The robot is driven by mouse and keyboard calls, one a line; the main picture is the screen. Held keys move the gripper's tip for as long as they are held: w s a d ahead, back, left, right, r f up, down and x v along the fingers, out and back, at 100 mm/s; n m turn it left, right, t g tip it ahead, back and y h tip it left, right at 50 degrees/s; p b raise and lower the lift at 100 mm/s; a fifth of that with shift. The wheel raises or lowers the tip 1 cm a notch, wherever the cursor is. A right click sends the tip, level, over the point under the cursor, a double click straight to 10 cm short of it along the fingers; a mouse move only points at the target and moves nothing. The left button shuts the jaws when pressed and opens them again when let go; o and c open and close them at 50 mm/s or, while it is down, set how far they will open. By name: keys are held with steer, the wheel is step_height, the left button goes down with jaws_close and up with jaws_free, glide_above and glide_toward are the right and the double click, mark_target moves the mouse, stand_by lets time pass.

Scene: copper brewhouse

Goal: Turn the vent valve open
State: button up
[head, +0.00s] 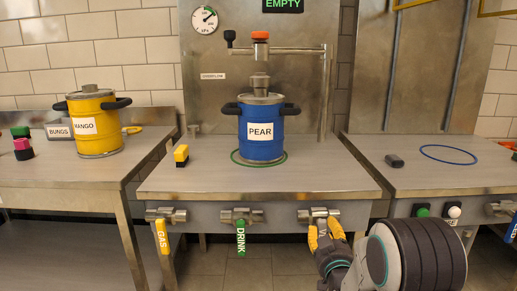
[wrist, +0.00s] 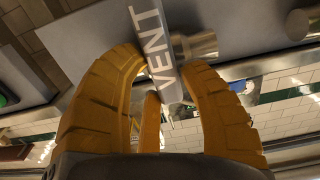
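The vent valve (head: 318,215) is a metal valve on the front edge of the middle bench, at its right end. Its grey handle (wrist: 155,45), lettered VENT, hangs down and is mostly hidden by my gripper in the head view. My gripper (head: 324,233) has yellow fingers, one on each side of the handle. In the wrist view my gripper (wrist: 166,68) has its fingertips closed against both sides of the handle, with a third finger behind its lower end.
A yellow GAS handle (head: 162,237) and a green DRINK handle (head: 241,238) hang from valves to the left. A blue PEAR keg (head: 261,147) stands on the middle bench under a tap post. A dial (head: 204,19) and a green EMPTY sign (head: 283,5) are above.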

mark_target(318, 232)
steer(key=shift+a+f, duration=0.1)
steer(key=shift+a, duration=0.5)
steer(key=shift+o, duration=0.9)
steer(key=c, duration=0.9)
steer(key=o, duration=0.8)
steer(key=shift+c, duration=0.2)
steer(key=shift+s+f, duration=0.1)
steer(key=shift+s, duration=0.25)
steer(key=s, duration=0.3)
steer(key=shift+s+a, duration=0.25)
steer(key=shift+s+d+r, duration=0.1)
steer(key=shift+s+d, duration=0.05)
steer(key=shift+s, duration=0.35)
steer(key=shift+s+d+r, duration=0.1)
steer(key=shift+s, duration=0.35)
